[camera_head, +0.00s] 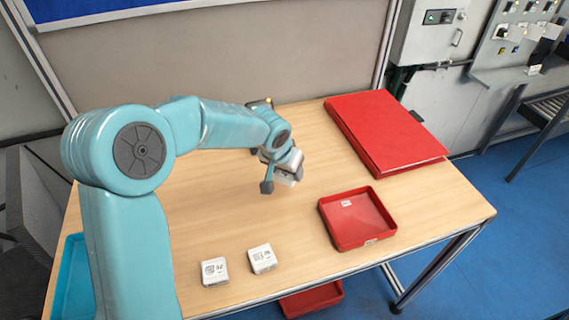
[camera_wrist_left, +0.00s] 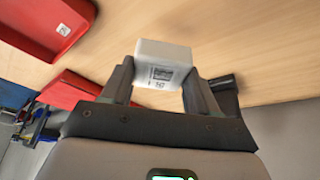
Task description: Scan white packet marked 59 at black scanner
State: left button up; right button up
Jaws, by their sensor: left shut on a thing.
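My left gripper (camera_head: 281,177) is shut on a white packet (camera_head: 289,179) and holds it above the middle of the table. In the left wrist view the packet (camera_wrist_left: 165,62) sits between the two fingers, its label with a square code turned toward the camera. The printed number is too small to read surely. A dark object (camera_head: 262,103), perhaps the black scanner, shows partly behind my left arm at the table's back edge. My right gripper is not in view.
Two more white packets, one left (camera_head: 214,271) and one right (camera_head: 262,258), lie near the front edge with codes up. A red tray (camera_head: 357,230) holding a small label stands to the right. A large red flat case (camera_head: 385,132) lies at the back right. Bare wood surrounds the held packet.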

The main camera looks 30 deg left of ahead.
pick_arm(q)
jog(key=shift+w+a+f, duration=0.15)
jog(key=shift+w+a, duration=0.05)
jog(key=shift+w+a+f, duration=0.15)
jog(key=shift+w+f, duration=0.05)
jog(key=shift+f, duration=0.05)
jog(key=shift+w+a+f+p, duration=0.3)
jog(key=shift+w+f, duration=0.1)
jog(key=shift+f, duration=0.2)
jog(key=shift+w+a+f+p, duration=0.15)
jog(key=shift+w+a+f, duration=0.15)
jog(key=shift+a+f, duration=0.2)
jog(key=shift+w+a+f+p, duration=0.15)
jog(key=shift+w+a+f, duration=0.2)
jog(key=shift+f, duration=0.25)
jog(key=shift+w+a+f, duration=0.15)
jog(key=shift+w+f, duration=0.05)
jog(key=shift+f, duration=0.15)
jog(key=shift+a, duration=0.1)
jog(key=shift+a, duration=0.1)
